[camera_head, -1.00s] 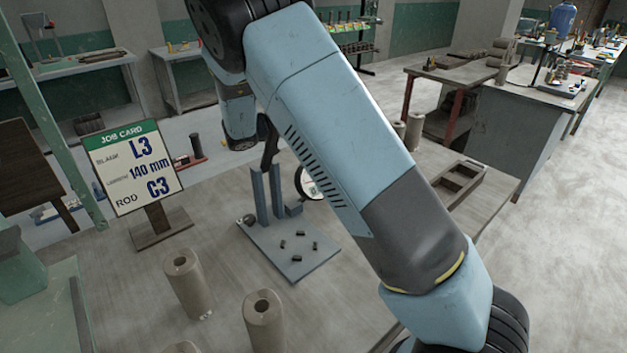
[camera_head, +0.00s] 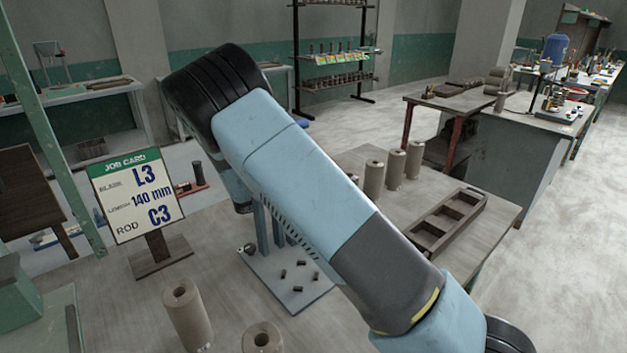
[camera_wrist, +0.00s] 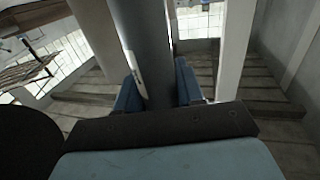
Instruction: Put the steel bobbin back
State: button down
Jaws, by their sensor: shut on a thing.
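In the wrist view my gripper (camera_wrist: 157,88) has its two blue fingers closed on a smooth dark grey cylinder (camera_wrist: 152,45), which looks like the steel bobbin. The cylinder stands between the fingers and runs out of the top of the picture. In the head view my gripper and what it holds are hidden behind my raised arm. A job card (camera_head: 137,194) reads L3, 140 mm, ROD C3. A blue-grey stand (camera_head: 290,290) with uprights lies partly behind my arm, with several small dark pieces on its plate.
Clay cylinders stand at the front (camera_head: 187,312) and back right (camera_head: 374,178) of the table. A compartment tray (camera_head: 450,220) lies at the right. A rack (camera_head: 336,60) with several upright pieces stands at the back. A dark upright piece on a red base (camera_head: 198,175) stands left.

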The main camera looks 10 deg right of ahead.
jog(key=shift+f, duration=0.55)
jog(key=c, duration=0.7)
grip_release()
jog(key=shift+s+f, duration=0.2)
jog(key=shift+a+r, duration=0.25)
jog(key=shift+r, duration=0.3)
jog(key=v, duration=0.7)
jog(key=shift+r, duration=0.2)
jog(key=shift+w+r, duration=0.1)
jog(key=shift+w, duration=0.05)
